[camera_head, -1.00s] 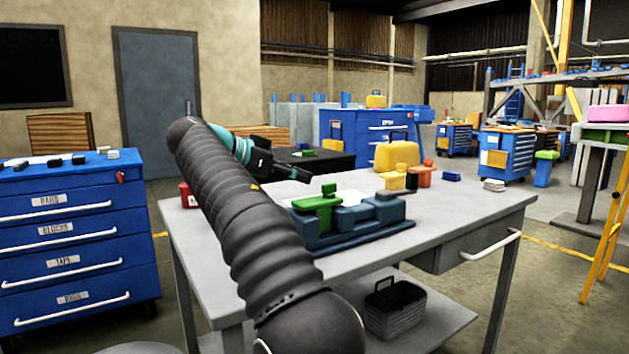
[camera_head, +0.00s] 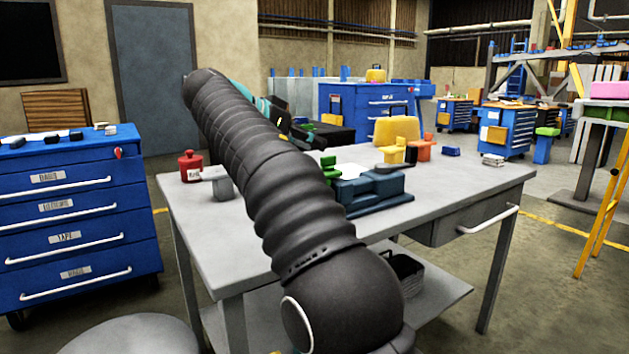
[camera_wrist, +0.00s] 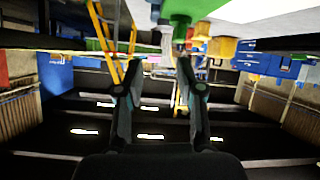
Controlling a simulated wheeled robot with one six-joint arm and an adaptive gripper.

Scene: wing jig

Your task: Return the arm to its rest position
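My arm stretches across the middle of the head view, over the workbench (camera_head: 455,205), and hides part of it. My gripper is mostly hidden behind my arm in that view. In the wrist view my gripper (camera_wrist: 159,62) shows two dark fingers spread apart with nothing held between them. A green part (camera_wrist: 185,12) and a grey piece (camera_wrist: 167,42) show beyond the fingertips. In the head view a blue fixture (camera_head: 375,192) with a green part (camera_head: 328,168) stands on the bench, partly behind my arm.
A blue drawer cabinet (camera_head: 75,225) is at left, a yellow ladder (camera_head: 600,220) at right. The bench's right front is clear.

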